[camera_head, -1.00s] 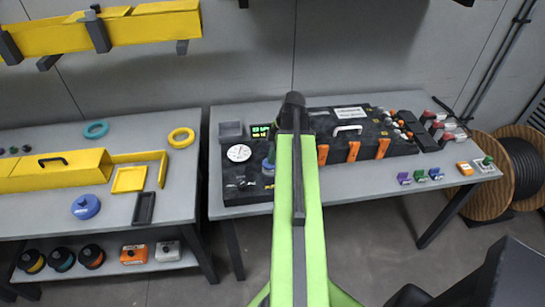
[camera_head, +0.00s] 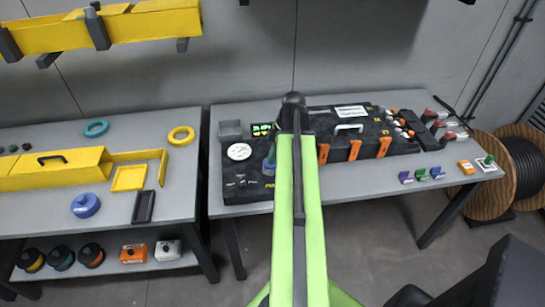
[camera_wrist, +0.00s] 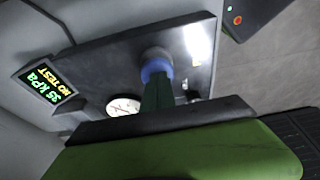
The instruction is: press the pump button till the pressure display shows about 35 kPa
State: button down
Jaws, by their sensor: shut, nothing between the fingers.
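The pressure display (camera_wrist: 47,83) reads 35 kPa with NO TEST beside it in the wrist view. It also shows in the head view (camera_head: 262,129), too small to read. A blue and grey round pump button (camera_wrist: 156,66) stands on the dark pump panel (camera_wrist: 110,62). My gripper (camera_wrist: 157,88) is shut and empty, its dark green fingers overlapping the button's near side. I cannot tell whether they press it. A white dial gauge (camera_wrist: 123,107) sits beside the fingers; it also shows in the head view (camera_head: 239,152). My arm hides part of the panel in the head view.
A black case (camera_head: 350,148) with orange latches lies right of the panel on the grey table (camera_head: 350,190). Small coloured blocks (camera_head: 421,174) stand near the front edge.

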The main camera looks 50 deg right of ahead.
jog(key=p+v, duration=1)
jog(key=v, duration=0.2)
jog(key=shift+w+r+p, duration=0.2)
jog(key=shift+p, duration=0.15)
jog(key=shift+a, duration=0.15)
dwell(0.6)
